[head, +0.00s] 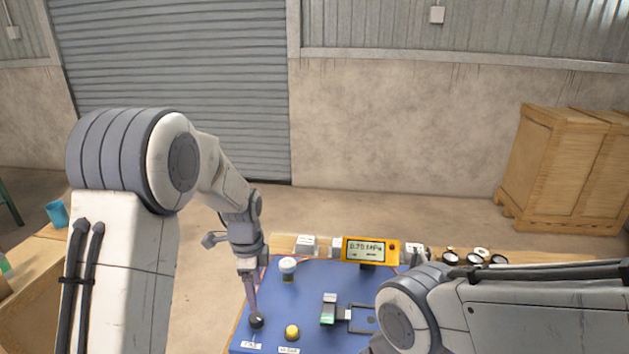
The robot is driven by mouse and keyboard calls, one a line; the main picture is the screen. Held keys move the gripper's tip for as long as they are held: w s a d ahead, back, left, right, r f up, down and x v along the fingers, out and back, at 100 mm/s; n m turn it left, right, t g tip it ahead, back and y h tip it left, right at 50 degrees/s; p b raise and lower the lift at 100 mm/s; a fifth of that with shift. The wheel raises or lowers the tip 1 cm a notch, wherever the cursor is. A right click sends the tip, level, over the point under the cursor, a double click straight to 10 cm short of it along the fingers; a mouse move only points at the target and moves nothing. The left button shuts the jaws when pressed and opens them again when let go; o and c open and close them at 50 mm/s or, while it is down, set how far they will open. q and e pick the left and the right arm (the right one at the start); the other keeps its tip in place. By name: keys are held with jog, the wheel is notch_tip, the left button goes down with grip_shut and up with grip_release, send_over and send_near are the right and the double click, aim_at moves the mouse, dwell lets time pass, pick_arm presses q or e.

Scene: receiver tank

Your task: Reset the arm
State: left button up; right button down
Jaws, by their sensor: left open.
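My left arm comes in from the left and reaches down to the left side of the blue panel (305,300). My left gripper (252,302) is open and points downward, just above or beside a black knob (257,321) at the panel's lower left. Whether it touches the knob I cannot tell. My right arm covers the lower right of the panel. Its gripper is out of sight.
A yellow meter (370,250) with a lit display stands behind the panel. On the panel are a white-capped part (288,266), a yellow button (292,332) and a grey-green block (328,309). Several black round parts are behind right. A wooden crate (565,165) stands far right.

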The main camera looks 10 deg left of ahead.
pick_arm(q)
jog(key=s+d+r+n, duration=0.2)
jog(key=s+d+r, duration=0.35)
jog(key=d, duration=0.25)
jog(key=s+d+r+n, duration=0.1)
jog(key=s+d+n, duration=0.2)
jog(key=s, duration=0.8)
jog(key=s+d+r+n+h, duration=0.1)
jog(key=s+d+n, duration=0.2)
jog(key=s, duration=0.8)
jog(key=shift+s+r+n, duration=0.3)
jog(key=shift+r+n, duration=0.05)
jog(key=shift+n, duration=0.25)
jog(key=shift+d, duration=0.1)
